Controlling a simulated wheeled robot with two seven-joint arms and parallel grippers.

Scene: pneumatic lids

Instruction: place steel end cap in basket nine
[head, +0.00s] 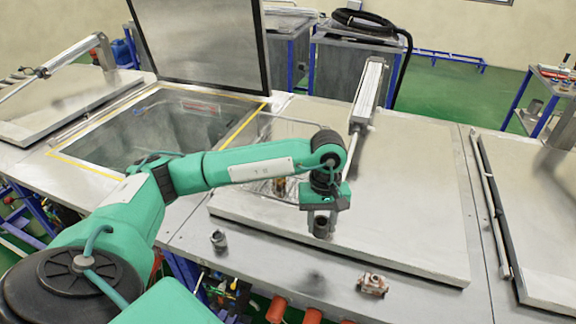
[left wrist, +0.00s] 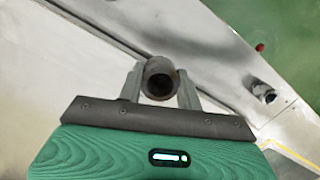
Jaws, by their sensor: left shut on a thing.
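My left gripper (head: 322,208) is shut on a short hollow steel cylinder, which looks like the end cap (head: 321,227). It holds it over the front part of the closed middle lid; contact with the lid cannot be told. In the left wrist view the end cap (left wrist: 160,79) sits between the two fingers, its dark open end showing. A wire basket (head: 292,125) stands behind my left arm, partly hidden by it, with a small brownish thing in it. No number shows on the basket. My right gripper is not in view.
A small metal fitting (head: 218,240) and an orange-brown fitting (head: 373,284) lie on the front ledge. An open tank (head: 180,125) with a raised lid (head: 200,40) is at left. A pneumatic cylinder (head: 367,95) stands behind the middle lid (head: 410,190), whose right side is clear.

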